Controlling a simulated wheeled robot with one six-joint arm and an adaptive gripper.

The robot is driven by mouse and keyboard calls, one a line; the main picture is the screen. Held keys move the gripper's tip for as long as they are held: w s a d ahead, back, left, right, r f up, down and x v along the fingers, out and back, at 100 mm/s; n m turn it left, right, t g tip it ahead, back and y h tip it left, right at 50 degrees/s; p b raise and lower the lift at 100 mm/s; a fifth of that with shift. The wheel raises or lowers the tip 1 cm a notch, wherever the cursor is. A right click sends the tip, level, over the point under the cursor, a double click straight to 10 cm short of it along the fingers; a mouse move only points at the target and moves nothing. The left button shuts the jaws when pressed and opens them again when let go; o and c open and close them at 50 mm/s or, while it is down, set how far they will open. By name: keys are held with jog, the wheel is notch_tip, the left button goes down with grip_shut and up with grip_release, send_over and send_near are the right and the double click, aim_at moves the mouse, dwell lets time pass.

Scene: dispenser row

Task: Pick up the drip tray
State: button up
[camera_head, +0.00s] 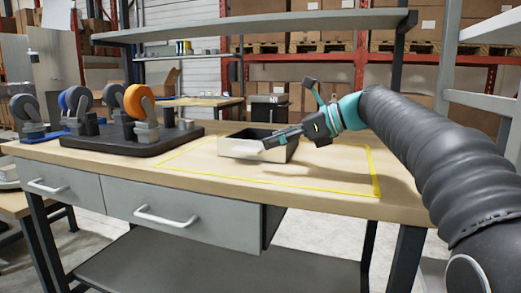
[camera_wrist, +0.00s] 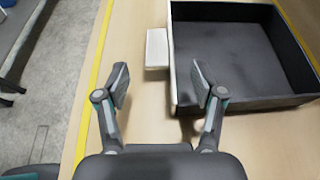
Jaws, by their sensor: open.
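The drip tray (camera_head: 236,149) is a shallow open box with a light front wall and a dark inside. It sits on the wooden bench top and looks empty. In the wrist view the tray (camera_wrist: 228,52) fills the upper right. A pale handle tab (camera_wrist: 157,48) sticks out from its light wall. My gripper (camera_head: 278,139) is above the tray in the head view. In the wrist view my gripper (camera_wrist: 161,80) is open, with nothing between its fingers. The tab lies just beyond the fingertips, in line with the gap. The right finger overlaps the tray's wall; contact cannot be told.
A yellow line (camera_head: 290,186) marks an area of the bench around the tray. A black base (camera_head: 120,145) with several wheel-like items, one orange (camera_head: 138,101), stands to the left. A shelf (camera_head: 260,26) spans above the bench. The bench in front of the tray is clear.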

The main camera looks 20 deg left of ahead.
aim_at(244, 148)
jog(key=shift+b+x, duration=0.4)
jog(key=shift+x, duration=2.65)
jog(key=shift+r, duration=0.25)
grip_shut()
